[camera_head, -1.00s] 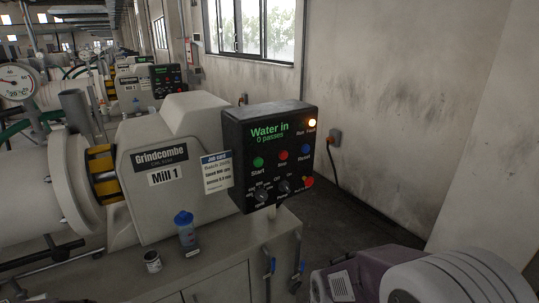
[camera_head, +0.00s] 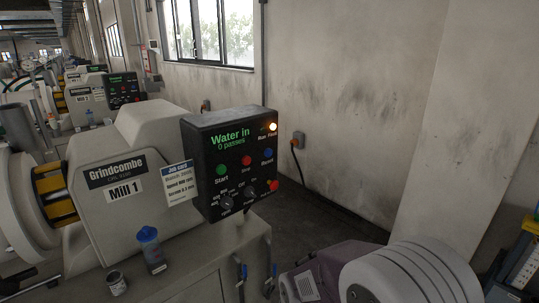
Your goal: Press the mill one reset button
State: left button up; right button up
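The mill one control box (camera_head: 205,160) is black and stands at the right end of Mill 1 (camera_head: 126,160). Its screen (camera_head: 230,139) reads "Water in, 0 passes" in green. The blue reset button (camera_head: 268,154) is at the right of the button row, fully visible, with nothing touching it. The green start button (camera_head: 222,170) and red stop button (camera_head: 246,160) sit to its left. Neither of my grippers is in view.
A blue-capped bottle (camera_head: 151,252) and a small can (camera_head: 116,285) stand on the cabinet top. A job card (camera_head: 180,184) is beside the box. A purple and white ribbed body fills the lower right; I cannot tell what it is. Dark floor (camera_head: 325,222) shows behind.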

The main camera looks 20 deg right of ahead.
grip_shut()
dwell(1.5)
